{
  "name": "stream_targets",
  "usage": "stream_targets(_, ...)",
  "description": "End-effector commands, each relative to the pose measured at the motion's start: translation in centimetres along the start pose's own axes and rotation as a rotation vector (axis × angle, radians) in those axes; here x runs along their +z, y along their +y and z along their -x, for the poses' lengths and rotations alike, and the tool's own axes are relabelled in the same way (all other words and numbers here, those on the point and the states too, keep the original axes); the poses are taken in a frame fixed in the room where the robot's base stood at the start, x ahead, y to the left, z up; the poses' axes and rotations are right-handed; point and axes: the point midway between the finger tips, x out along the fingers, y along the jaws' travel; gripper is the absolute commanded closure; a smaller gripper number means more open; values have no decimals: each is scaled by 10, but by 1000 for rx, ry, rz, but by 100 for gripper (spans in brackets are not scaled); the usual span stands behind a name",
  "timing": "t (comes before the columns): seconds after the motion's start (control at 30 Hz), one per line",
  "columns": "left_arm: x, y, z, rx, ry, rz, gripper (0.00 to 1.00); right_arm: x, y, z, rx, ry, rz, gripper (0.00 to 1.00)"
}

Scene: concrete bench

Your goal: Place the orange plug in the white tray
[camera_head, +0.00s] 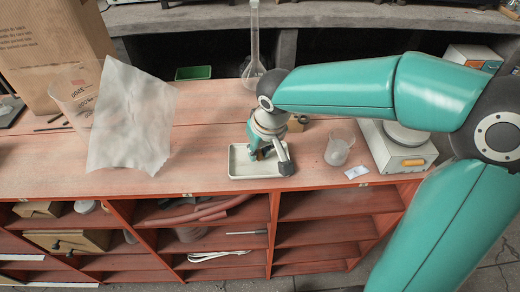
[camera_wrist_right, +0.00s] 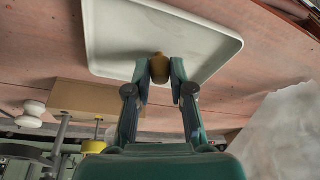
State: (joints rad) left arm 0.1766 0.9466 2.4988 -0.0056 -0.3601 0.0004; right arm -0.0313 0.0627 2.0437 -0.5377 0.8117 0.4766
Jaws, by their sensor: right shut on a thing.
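The white tray (camera_head: 240,171) lies on the red bench top near its front edge, and it also shows in the wrist view (camera_wrist_right: 110,35). My right gripper (camera_head: 261,156) reaches down over the tray in the head view. In the wrist view my right gripper (camera_wrist_right: 160,72) is shut on the orange plug (camera_wrist_right: 159,68), a small orange-brown piece between the fingertips. The plug appears over the tray near its rim. I cannot tell whether it touches the tray floor. In the head view the gripper mostly hides the plug. My left gripper is not in view.
A beaker (camera_head: 339,149) and a white device (camera_head: 398,155) stand right of the tray. A tall flask (camera_head: 254,45) and a green tray (camera_head: 193,73) are behind. A translucent sheet (camera_head: 130,118) stands left, before a cardboard box (camera_head: 52,45).

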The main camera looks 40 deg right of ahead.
Motion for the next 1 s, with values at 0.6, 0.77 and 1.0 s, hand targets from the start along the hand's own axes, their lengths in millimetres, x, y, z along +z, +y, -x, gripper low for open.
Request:
stream_targets(0.6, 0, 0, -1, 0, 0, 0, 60, 0, -1, 0, 0, 0, 2, 52)
stream_targets(0.77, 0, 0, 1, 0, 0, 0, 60, -1, -1, 2, 0, 0, 2, 52)
stream_targets(1.0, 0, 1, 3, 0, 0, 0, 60, -2, -1, 33, -2, 5, 2, 52)
